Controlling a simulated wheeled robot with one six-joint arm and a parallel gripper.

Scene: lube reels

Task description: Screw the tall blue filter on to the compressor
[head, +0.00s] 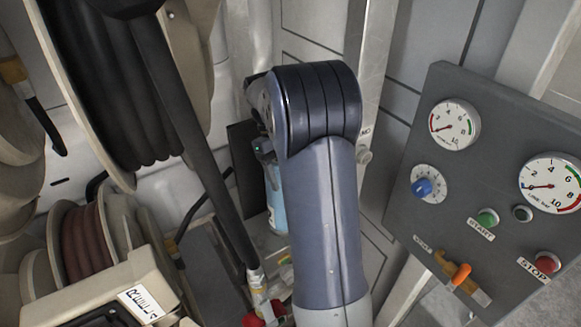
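A light blue cylinder (275,200), which looks like the tall blue filter, shows as a narrow upright strip just left of my arm. Most of it is hidden behind my arm link. A small dark part with a teal light, seemingly part of my gripper (264,150), is right above the cylinder's top. The fingertips are hidden, so I cannot tell whether they are open, shut or touching the cylinder. I cannot make out the compressor or its filter mount; my arm covers the middle of the view.
Hose reels stand at left, one with black hose (105,90) and one with dark red hose (85,240). A black bar (195,130) slants down to a fitting (258,285). A grey control panel (405,205) with gauges, buttons and an orange-handled valve (460,274) is at right.

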